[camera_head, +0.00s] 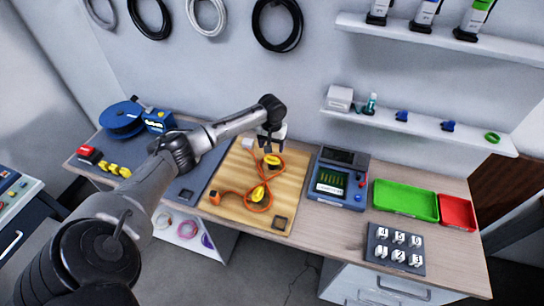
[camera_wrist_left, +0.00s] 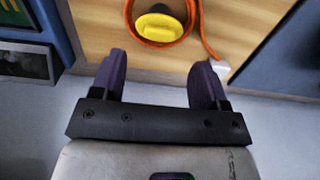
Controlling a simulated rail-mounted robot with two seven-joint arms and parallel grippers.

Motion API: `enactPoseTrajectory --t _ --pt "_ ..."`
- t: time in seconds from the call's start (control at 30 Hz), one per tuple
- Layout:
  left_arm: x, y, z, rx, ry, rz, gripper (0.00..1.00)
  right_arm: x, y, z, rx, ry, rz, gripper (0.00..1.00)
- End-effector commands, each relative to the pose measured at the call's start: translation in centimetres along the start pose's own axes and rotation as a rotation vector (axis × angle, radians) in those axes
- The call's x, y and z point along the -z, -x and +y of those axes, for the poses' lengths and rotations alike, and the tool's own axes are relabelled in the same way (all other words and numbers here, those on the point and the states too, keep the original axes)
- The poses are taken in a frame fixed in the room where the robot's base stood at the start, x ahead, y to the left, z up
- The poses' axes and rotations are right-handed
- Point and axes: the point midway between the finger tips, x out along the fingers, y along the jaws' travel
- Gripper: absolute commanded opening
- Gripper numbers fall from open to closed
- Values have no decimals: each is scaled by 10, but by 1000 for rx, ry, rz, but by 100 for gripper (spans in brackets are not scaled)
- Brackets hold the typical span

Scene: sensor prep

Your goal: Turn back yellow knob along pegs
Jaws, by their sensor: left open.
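Two yellow knobs stand on a wooden board (camera_head: 233,178): the back knob (camera_head: 272,160) and the front knob (camera_head: 258,192). An orange cable (camera_head: 240,201) runs in loops around both. My left gripper (camera_head: 272,148) is at the back of the board, close to the back knob. In the left wrist view its two purple fingers (camera_wrist_left: 160,72) are spread apart with nothing between them. A yellow knob (camera_wrist_left: 158,27) on a dark base lies beyond the fingertips, ringed by the orange cable (camera_wrist_left: 130,22). Pegs are too small to tell apart. My right gripper is out of view.
A blue tester device (camera_head: 340,180) stands right of the board, then a green tray (camera_head: 405,200) and a red tray (camera_head: 457,212). A dark switch panel (camera_head: 394,250) lies in front. A blue cable reel (camera_head: 122,118) stands at left. A wall shelf (camera_head: 430,128) hangs behind.

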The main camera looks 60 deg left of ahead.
Motion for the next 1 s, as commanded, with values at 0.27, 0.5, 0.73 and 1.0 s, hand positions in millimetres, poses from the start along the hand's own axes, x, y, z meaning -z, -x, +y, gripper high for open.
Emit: enactPoseTrajectory --t 0.27,0.5,0.73,1.0 --pt "0 -43 0 0 0 -2 68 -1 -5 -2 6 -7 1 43" --pt "0 -60 0 0 -1 0 68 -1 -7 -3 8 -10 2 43" --pt "0 -64 0 0 -2 1 68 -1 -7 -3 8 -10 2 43" --pt "0 -63 0 0 -2 0 58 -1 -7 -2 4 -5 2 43"
